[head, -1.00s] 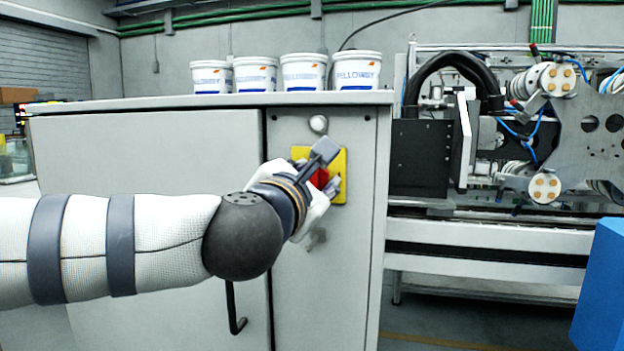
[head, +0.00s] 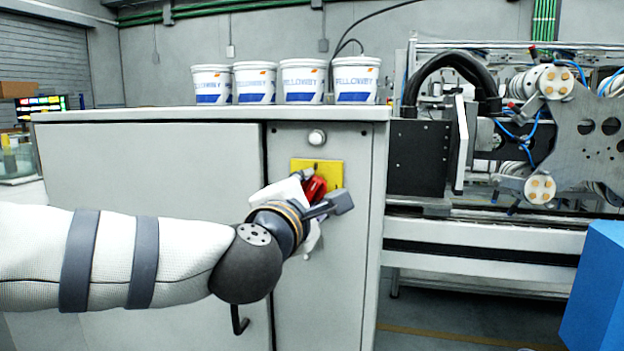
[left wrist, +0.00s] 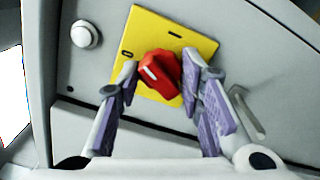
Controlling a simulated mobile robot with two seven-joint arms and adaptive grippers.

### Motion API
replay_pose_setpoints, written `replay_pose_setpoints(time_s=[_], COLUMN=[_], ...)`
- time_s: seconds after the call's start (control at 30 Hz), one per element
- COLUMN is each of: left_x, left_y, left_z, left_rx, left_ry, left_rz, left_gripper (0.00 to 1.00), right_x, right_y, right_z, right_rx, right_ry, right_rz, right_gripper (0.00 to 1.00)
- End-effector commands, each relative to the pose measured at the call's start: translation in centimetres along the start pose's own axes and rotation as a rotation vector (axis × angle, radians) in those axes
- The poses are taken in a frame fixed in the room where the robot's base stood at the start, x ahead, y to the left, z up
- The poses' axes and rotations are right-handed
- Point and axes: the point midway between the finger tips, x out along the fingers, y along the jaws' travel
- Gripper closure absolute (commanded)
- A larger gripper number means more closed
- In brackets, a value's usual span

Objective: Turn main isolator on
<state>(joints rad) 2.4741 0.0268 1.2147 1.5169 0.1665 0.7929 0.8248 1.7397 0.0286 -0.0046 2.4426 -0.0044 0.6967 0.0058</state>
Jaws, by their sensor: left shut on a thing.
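The main isolator is a red rotary knob (head: 314,188) on a yellow plate (head: 318,167), on the narrow front panel of a grey cabinet. My left gripper (head: 324,188) is at the knob and partly covers it and the lower plate. In the left wrist view the red knob (left wrist: 160,73) sits between the two fingers of my left gripper (left wrist: 160,82), which is shut on it. A pale mark shows on the knob's face. The yellow plate (left wrist: 172,34) looks tilted in that view. My right gripper is not in view.
A round white lamp or button (head: 317,137) is above the plate. Several white tubs (head: 299,82) stand on the grey cabinet (head: 150,165). A black hooked handle (head: 238,320) hangs below my left arm. Machinery (head: 560,130) and a blue block (head: 597,290) are at the right.

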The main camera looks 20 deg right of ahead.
Motion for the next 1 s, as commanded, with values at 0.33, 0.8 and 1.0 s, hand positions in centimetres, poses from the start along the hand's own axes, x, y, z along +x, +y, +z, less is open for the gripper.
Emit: replay_pose_setpoints(time_s=[0.33,0.8,1.0], left_x=[-0.1,-0.1,-0.1], left_y=[0.6,0.6,0.4], left_z=[0.4,0.3,0.2], left_rx=[0.334,0.768,0.915], left_ry=[-0.001,0.001,0.001], left_rz=[0.006,0.008,0.007], left_gripper=[0.94,0.94,0.94], right_x=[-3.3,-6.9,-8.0], right_y=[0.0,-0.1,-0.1], right_z=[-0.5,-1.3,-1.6], right_rx=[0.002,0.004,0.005], right_ry=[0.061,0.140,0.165], right_rz=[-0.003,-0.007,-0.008], right_gripper=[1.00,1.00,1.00])
